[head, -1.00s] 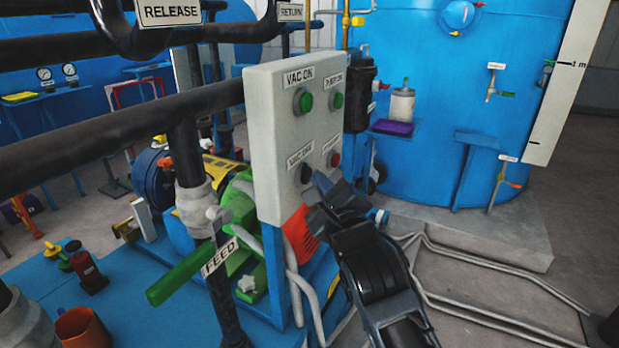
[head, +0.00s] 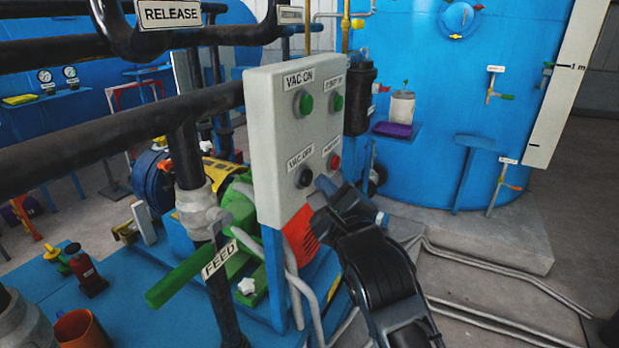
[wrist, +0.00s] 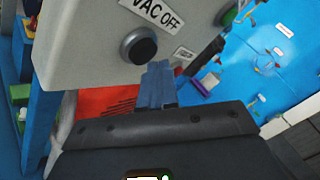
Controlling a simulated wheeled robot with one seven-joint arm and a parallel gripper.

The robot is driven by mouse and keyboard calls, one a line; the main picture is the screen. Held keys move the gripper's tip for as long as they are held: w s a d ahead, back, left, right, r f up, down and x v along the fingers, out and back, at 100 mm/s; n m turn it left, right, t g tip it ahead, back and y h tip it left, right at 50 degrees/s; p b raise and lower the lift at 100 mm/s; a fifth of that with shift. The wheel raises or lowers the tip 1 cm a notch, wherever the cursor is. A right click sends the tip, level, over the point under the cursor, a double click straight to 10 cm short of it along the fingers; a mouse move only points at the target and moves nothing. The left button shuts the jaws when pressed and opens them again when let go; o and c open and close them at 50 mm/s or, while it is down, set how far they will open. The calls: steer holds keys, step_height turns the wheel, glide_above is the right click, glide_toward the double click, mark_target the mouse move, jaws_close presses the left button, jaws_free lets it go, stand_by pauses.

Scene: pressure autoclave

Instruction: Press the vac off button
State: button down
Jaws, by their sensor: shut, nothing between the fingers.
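The vac off button (head: 305,178) is a round black knob at the lower left of the light grey control panel (head: 262,150), under a VAC OFF label (head: 300,157). In the wrist view the button (wrist: 138,46) shows large and uncovered, near the top, left of centre. My gripper (head: 321,189) is shut and empty, just right of and slightly below the button in the head view. In the wrist view my gripper's fingertips (wrist: 158,68) appear just below and right of the button. They look apart from it; the exact depth gap is unclear.
A green button (head: 304,102) under VAC ON, another green button (head: 337,102) and a red button (head: 334,161) share the panel. Black pipes (head: 120,117) cross at left. A blue tank (head: 470,100) stands behind. Open floor lies at right.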

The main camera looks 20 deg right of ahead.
steer(key=shift+s+d, duration=0.25)
steer(key=s+d+p, duration=0.2)
steer(key=s+d, duration=0.1)
steer(key=shift+s+d, duration=0.25)
stand_by(0.4)
stand_by(0.5)
steer(key=s+f+n+g, duration=0.1)
steer(key=s+f+n, duration=0.5)
steer(key=s, duration=0.5)
steer(key=s+f+n+g, duration=0.1)
steer(key=s+f+n, duration=0.5)
steer(key=s, duration=0.6)
steer(key=s+r+n+g, duration=0.1)
steer(key=s+r+n, duration=0.1)
steer(key=s+n, duration=0.5)
steer(key=s+r+n+g, duration=0.1)
steer(key=s+n, duration=0.6)
steer(key=s, duration=0.8)
steer(key=shift+s+a+r, duration=0.3)
steer(key=shift+a+r, duration=0.1)
